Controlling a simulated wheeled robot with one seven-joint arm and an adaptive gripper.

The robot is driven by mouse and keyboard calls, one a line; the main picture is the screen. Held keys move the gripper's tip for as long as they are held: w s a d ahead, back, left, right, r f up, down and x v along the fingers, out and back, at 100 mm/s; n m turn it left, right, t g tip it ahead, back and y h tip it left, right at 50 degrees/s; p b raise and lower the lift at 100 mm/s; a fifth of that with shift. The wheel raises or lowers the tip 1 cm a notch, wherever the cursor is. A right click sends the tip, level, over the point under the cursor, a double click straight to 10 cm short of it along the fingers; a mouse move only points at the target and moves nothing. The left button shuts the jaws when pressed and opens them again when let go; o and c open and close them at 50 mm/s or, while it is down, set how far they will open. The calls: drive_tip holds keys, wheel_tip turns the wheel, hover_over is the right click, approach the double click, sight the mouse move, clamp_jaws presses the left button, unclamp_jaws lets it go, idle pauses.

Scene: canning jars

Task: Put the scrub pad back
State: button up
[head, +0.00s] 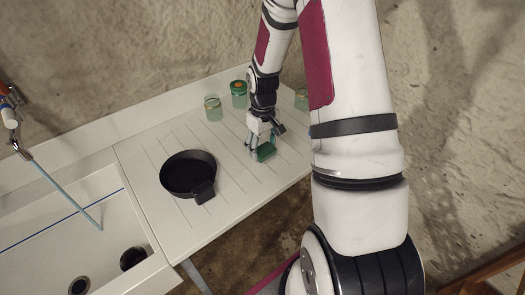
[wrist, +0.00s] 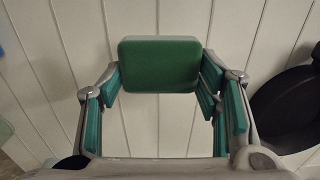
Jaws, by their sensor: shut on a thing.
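The scrub pad (wrist: 160,65) is a green rounded block between my fingertips in the wrist view. In the head view it shows as a small green piece (head: 266,152) at the end of my arm, over the white drainboard (head: 240,195). My gripper (head: 263,144) is shut on the pad, its fingers on the pad's left and right sides in the wrist view (wrist: 160,78). I cannot tell whether the pad touches the board. No marked place for the pad is clear to me.
A round black pan (head: 187,172) with a dark block at its near rim stands left of my gripper. A white sink (head: 75,225) is at left. The grooved board between pan and gripper is clear.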

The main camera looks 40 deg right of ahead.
sight(262, 152)
drive_tip(key=shift+w+d, duration=0.25)
drive_tip(key=shift+w, duration=0.3)
drive_tip(key=shift+w+f+p, duration=0.1)
drive_tip(key=shift+f+p, duration=0.25)
drive_tip(key=shift+f, duration=1.45)
drive_tip(key=shift+f, duration=0.1)
drive_tip(key=o, duration=1.2)
drive_tip(key=shift+f, duration=0.1)
drive_tip(key=shift+o, duration=0.2)
